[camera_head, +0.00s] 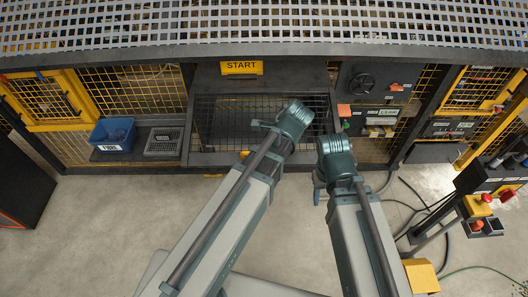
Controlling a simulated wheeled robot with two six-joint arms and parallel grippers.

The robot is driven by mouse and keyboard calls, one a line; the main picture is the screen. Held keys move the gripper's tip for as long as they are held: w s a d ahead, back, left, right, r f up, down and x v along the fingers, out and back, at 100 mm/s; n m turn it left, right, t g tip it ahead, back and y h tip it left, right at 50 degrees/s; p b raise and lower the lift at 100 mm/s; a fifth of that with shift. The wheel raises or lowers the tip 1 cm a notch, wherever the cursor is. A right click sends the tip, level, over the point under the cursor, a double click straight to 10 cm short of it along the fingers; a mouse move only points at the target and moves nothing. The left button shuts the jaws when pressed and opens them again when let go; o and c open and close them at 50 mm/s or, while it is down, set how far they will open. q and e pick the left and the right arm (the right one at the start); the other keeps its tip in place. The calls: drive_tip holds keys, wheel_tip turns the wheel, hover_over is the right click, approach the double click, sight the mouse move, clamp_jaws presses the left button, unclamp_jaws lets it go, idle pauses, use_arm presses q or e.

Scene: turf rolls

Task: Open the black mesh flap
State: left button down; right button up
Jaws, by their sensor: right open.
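The black mesh flap (225,122) fills a dark frame in the machine front, under the START sign (241,67). It looks closed, though the steep view makes this hard to judge. My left arm reaches up across its lower right part, and the wrist hides some of the mesh. My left gripper (259,124) is small in view in front of the mesh; its fingers are not clear and I cannot see contact. My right gripper (318,191) is open, below and right of the flap, apart from it, and holds nothing that I can see.
A blue bin (112,136) and a grey crate (163,142) sit on a shelf left of the flap. A dark control panel (375,83) is right of it. A control stand (483,205) and cables are at right. Perforated metal spans the top. The concrete floor (110,230) is clear at left.

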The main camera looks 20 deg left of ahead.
use_arm(q)
drive_tip(key=c, duration=0.8)
unclamp_jaws()
drive_tip(key=shift+c, duration=0.2)
drive_tip(key=shift+r, duration=0.1)
use_arm(e)
drive_tip(key=shift+r, duration=0.15)
